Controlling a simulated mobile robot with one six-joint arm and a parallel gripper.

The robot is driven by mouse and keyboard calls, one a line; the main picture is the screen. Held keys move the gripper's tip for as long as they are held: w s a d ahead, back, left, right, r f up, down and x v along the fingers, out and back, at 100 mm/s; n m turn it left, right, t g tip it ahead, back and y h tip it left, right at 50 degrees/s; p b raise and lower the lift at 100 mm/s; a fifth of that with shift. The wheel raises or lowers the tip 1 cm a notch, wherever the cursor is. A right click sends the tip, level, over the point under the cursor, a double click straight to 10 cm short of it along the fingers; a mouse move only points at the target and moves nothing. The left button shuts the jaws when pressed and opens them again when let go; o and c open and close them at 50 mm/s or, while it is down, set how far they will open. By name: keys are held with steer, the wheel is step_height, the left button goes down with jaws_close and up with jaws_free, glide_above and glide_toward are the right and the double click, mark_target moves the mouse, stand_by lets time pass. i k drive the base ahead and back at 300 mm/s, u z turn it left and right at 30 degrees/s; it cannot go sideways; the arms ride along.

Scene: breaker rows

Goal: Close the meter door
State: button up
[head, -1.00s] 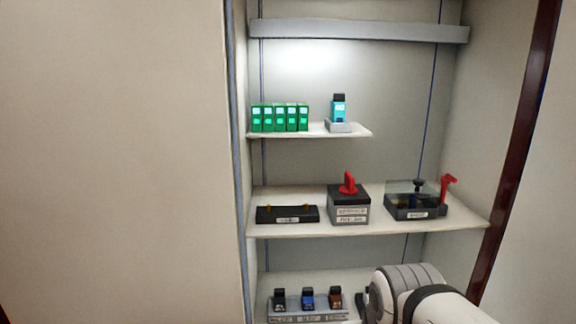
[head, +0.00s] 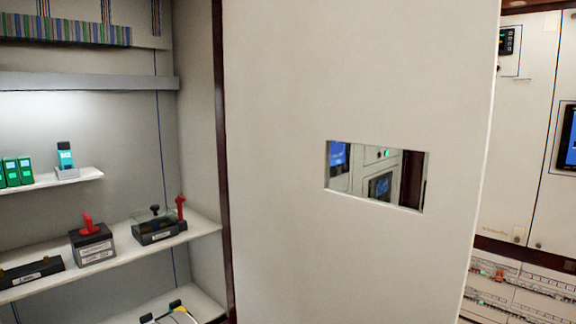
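A tall cream door panel (head: 350,80) with a rectangular window opening (head: 376,176) fills the middle of the head view. I take it to be the meter door. Its left edge runs along a dark red-brown post (head: 222,150), and its right edge is free against the panels behind. It appears swung open, beside the uncovered shelf recess on the left. No handle shows on it. Screens and panels are visible in the window. My gripper is not in view.
The recess holds green modules (head: 12,171), a teal device (head: 65,157), a red-handled switch box (head: 92,243) and a clear-covered box (head: 158,228) on shelves (head: 125,255). Black-tipped items with white and yellow parts (head: 170,314) show below. Wall panels (head: 525,120) stand at right.

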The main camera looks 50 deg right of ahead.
mark_target(301, 77)
steer(key=z, duration=0.3)
steer(key=k, duration=0.1)
steer(key=u, duration=2.45)
steer(key=k, duration=2.8)
steer(key=z, duration=1.05)
steer(key=i, duration=0.95)
steer(key=z, duration=0.1)
